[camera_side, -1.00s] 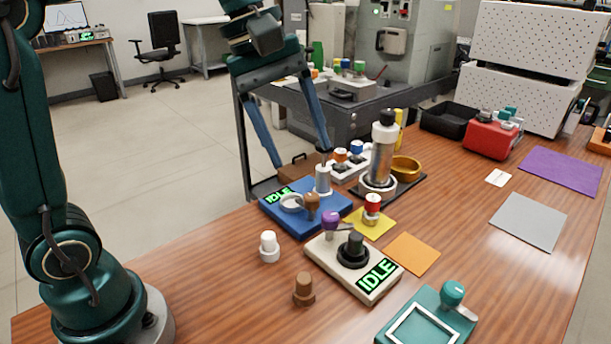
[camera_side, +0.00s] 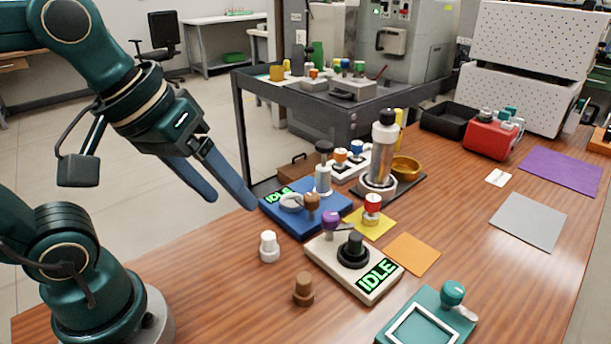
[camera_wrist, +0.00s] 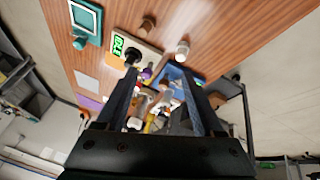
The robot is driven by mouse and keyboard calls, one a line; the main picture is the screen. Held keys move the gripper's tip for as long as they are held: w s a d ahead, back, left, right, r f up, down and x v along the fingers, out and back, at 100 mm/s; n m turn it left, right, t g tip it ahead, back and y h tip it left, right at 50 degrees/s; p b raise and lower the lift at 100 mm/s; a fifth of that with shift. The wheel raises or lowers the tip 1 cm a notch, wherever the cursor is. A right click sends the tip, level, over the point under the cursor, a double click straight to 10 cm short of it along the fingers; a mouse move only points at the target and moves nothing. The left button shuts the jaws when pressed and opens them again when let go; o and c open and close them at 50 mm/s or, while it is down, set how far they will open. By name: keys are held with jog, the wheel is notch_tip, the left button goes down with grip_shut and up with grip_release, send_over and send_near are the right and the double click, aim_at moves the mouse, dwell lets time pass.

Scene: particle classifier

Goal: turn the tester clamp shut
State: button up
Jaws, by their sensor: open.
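A blue base (camera_side: 328,222) with a green IDLE display stands mid-table. It carries a silver post with a dark top (camera_side: 323,172), a pale ring (camera_side: 290,202) and a brown knob (camera_side: 312,203). Closer, a beige base (camera_side: 336,272) with its own IDLE display carries a black round knob (camera_side: 353,252) and a purple-topped lever (camera_side: 331,222). Which part is the tester clamp is not clear. My gripper (camera_side: 232,200) is open and empty, above and left of the blue base. In the wrist view its fingers (camera_wrist: 158,75) frame the blue base, partly hiding it.
A white peg (camera_side: 269,247) and brown peg (camera_side: 303,289) stand at front left. A teal fixture (camera_side: 396,325) is at the front. A tall silver cylinder (camera_side: 382,157) stands behind the blue base. Coloured mats lie right, with bare wood between.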

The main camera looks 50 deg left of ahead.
notch_tip(320, 180, down, 4)
jog(key=s+a+m, duration=0.1)
jog(key=s+m, duration=0.1)
jog(key=m, duration=0.1)
jog(key=w+d+r+m+g, duration=0.2)
jog(key=w+r+m, duration=0.3)
jog(key=w, duration=0.5)
jog(key=m+g, duration=0.2)
jog(key=m, duration=0.3)
send_near(355, 236)
jog(key=shift+h, duration=0.3)
jog(key=f, duration=0.6)
jog(key=w+f, duration=0.1)
jog(key=f, duration=0.2)
jog(key=shift+w+d+f, duration=0.1)
jog(key=shift+d+f, duration=0.15)
jog(key=shift+f, duration=0.1)
notch_tip(355, 236, up, 4)
jog(key=shift+w, duration=0.15)
jog(key=s+a+r+n, duration=0.15)
jog(key=a+r, duration=0.25)
jog(key=a, duration=0.4)
jog(key=s+a+r, duration=0.2)
jog(key=a+r, duration=0.2)
jog(key=a, duration=0.3)
jog(key=s+a+f+n+y, duration=0.2)
jog(key=s+a+f+n, duration=0.1)
jog(key=s+a+n, duration=1.1)
jog(key=shift+s, duration=0.45)
